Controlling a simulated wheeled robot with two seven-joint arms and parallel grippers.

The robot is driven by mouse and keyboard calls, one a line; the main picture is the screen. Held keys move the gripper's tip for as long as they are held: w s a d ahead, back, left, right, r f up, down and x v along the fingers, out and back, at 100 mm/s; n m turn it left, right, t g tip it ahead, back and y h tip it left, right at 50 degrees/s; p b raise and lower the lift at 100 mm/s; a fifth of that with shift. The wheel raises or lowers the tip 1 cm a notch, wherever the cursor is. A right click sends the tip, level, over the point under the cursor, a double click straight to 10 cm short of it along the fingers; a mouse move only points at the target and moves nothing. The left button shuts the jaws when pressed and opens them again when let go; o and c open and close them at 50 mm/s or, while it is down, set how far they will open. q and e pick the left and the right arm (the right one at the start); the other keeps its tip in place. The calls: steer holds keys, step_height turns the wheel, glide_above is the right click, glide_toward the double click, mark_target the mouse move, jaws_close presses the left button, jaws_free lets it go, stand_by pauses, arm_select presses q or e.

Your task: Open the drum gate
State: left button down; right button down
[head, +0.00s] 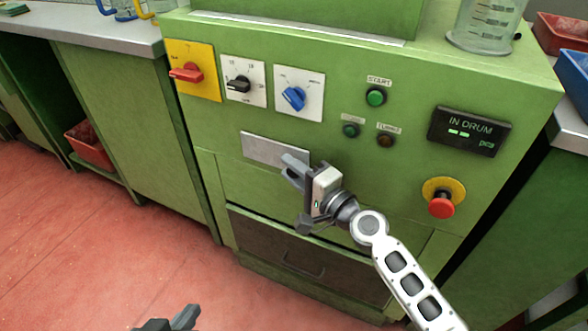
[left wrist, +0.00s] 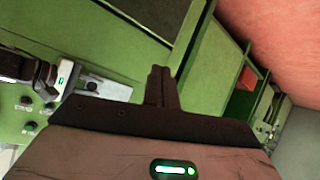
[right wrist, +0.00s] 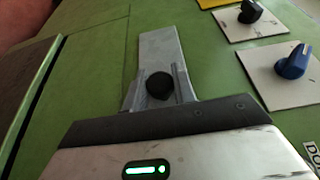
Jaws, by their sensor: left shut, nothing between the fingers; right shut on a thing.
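A grey metal plate (head: 268,150) lies flat on the front of the green machine, below the dials. It also shows in the right wrist view (right wrist: 160,48), with a black knob (right wrist: 159,86) at its near end. My right gripper (head: 298,188) is at the right part of this plate, its fingers on both sides of the knob and shut on it. The knob is hidden behind the gripper in the head view. My left gripper (left wrist: 161,72) is shut and empty, low in front of the machine; only its tip shows at the bottom of the head view (head: 180,318).
Above the plate are a red switch (head: 187,73), a black dial (head: 238,85) and a blue dial (head: 293,98). To the right are a green start button (head: 375,96), an IN DRUM display (head: 469,132) and a red stop button (head: 441,207).

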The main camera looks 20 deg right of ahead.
steer(key=c, duration=1.2)
jaws_free()
steer(key=shift+d, duration=0.1)
arm_select(q)
steer(key=shift+s+f, duration=0.15)
steer(key=shift+f, duration=0.05)
arm_select(e)
steer(key=shift+s, duration=0.1)
arm_select(q)
steer(key=shift+w+d+r+t+h+b, duration=0.1)
steer(key=shift+d+r+t+h+b, duration=0.15)
steer(key=shift+r+t+b, duration=0.4)
steer(key=shift+w+d+r+t+h+b, duration=0.1)
steer(key=shift+d+r+t+h+b, duration=0.15)
steer(key=shift+r+b, duration=0.7)
steer(key=shift+w+d+r+t+h+b, duration=0.15)
steer(key=shift+r+t+h+b, duration=0.25)
steer(key=shift+b, duration=0.7)
arm_select(e)
steer(key=shift+v, duration=7.85)
arm_select(q)
steer(key=shift+s+f, duration=0.1)
steer(key=shift+f, duration=0.05)
